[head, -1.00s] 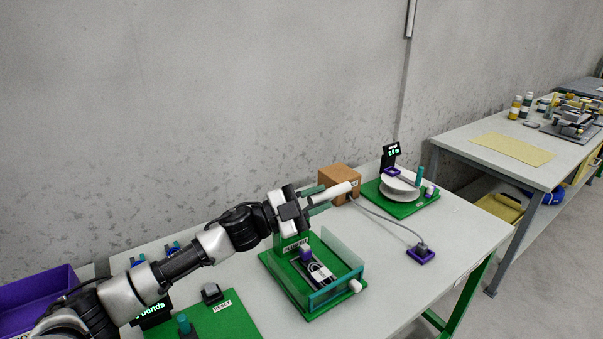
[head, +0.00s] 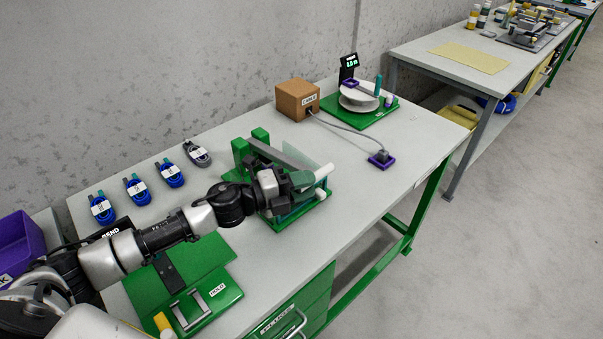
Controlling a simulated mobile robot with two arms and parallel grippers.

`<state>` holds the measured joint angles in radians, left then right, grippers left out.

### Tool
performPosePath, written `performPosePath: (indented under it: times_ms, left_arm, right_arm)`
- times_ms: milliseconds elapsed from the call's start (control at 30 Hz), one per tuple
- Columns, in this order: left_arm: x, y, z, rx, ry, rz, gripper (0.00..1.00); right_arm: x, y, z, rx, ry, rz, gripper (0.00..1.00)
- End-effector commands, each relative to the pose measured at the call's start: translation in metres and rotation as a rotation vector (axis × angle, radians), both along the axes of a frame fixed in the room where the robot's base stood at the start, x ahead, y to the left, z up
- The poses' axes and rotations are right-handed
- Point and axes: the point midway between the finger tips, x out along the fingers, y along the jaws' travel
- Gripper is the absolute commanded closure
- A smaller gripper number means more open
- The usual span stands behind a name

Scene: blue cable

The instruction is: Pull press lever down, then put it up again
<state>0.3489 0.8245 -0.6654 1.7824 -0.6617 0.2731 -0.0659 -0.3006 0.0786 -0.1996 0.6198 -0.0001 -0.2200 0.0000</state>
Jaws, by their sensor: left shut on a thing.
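The press (head: 242,150) stands mid-table, with green posts at its back and a clear guard around its front. A grey bar runs from the posts toward the front right, and the lever's white handle end (head: 324,171) sticks out beyond my gripper. My left gripper (head: 302,180) is shut on the lever by this handle, low over the press. The gripper and wrist hide most of the press base and whatever lies inside. A white knob (head: 320,194) shows just below the handle. My right gripper is not in view.
A brown box (head: 297,99) and a green scale stand (head: 375,117) are at the back. A grey cable runs to a purple block (head: 381,160). Several blue cable coils (head: 137,189) lie at left. A green bending board (head: 205,290) is in front. The right table corner is clear.

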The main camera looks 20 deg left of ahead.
Motion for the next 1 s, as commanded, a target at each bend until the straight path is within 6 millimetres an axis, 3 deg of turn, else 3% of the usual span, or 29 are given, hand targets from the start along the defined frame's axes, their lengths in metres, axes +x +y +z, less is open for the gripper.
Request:
performPosePath:
  times_ms: [533,567,667,1000]
  left_arm:
    - [0.0012,0.0009,-0.0050,0.028,-0.018,0.006,1.00]
    - [0.0012,0.0009,-0.0050,0.027,-0.019,0.006,0.70]
    - [0.0009,0.0007,-0.0050,0.027,-0.018,0.005,0.55]
    - [-0.0013,0.0017,-0.0063,0.024,-0.013,0.003,0.52]
  right_arm:
    - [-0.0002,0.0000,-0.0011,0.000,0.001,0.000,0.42]
    - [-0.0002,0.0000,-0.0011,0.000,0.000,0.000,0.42]
    - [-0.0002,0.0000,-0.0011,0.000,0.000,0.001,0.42]
    - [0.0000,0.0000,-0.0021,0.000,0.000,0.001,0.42]
